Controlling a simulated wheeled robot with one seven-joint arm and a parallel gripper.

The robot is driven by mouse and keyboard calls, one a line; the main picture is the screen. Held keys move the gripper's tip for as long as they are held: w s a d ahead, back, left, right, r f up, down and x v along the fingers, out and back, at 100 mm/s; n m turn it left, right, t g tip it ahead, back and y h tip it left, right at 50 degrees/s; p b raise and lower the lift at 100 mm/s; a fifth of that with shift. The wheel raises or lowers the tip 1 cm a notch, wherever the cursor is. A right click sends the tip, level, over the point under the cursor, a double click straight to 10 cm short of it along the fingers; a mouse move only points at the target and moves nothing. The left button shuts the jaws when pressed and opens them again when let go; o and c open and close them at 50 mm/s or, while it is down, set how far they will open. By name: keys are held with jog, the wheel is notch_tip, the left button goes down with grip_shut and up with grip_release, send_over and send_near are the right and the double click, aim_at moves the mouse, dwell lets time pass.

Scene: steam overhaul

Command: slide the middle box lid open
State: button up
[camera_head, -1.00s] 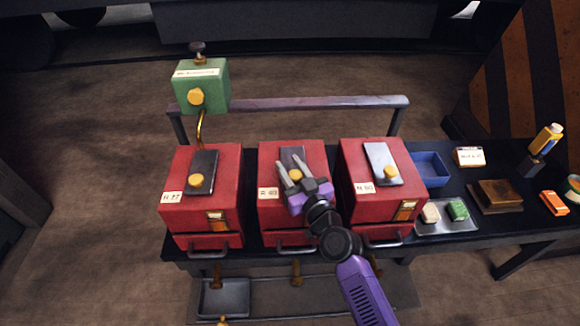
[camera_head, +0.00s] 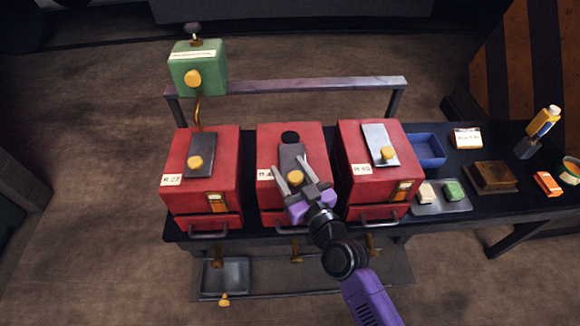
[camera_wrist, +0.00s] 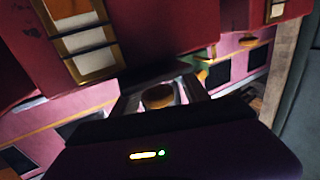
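The middle red box (camera_head: 262,205) stands between two other red boxes. Its dark grey lid (camera_head: 291,156) lies on the sloping top, shifted toward me. A round dark hole (camera_head: 290,137) shows beyond the lid's far edge. The lid has a yellow knob (camera_head: 296,177). My gripper (camera_head: 294,174) has one finger on each side of this knob and looks shut on it. The knob (camera_wrist: 158,96) also shows between the fingers in the wrist view, with its lower part hidden.
The left box (camera_head: 227,165) and right box (camera_head: 352,172) stand close beside, lids in place. A green box (camera_head: 214,66) on a pipe rises behind the left one. A blue tray (camera_head: 430,160) and small items lie to the right. A rail (camera_head: 320,85) runs behind.

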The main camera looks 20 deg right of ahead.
aim_at(298, 184)
dwell(0.3)
jog(key=s, duration=0.2)
jog(key=s+b, duration=0.1)
jog(key=s, duration=0.3)
jog(key=shift+s+d+f+b, duration=0.1)
jog(key=shift+s+d+b, duration=0.15)
jog(key=shift+s+b, duration=0.1)
jog(key=shift+s, duration=0.45)
jog(key=shift+d+r+m, duration=0.1)
jog(key=shift+r+m, duration=0.1)
jog(key=shift+m, duration=0.1)
jog(key=s+r+g, duration=0.1)
jog(key=s+r, duration=0.1)
jog(key=s, duration=1.4)
jog(key=s+d+r+g+h, duration=0.1)
jog(key=s+r+g, duration=0.1)
jog(key=s, duration=1.4)
jog(key=shift+d+h, duration=0.25)
jog(key=shift+h, duration=0.05)
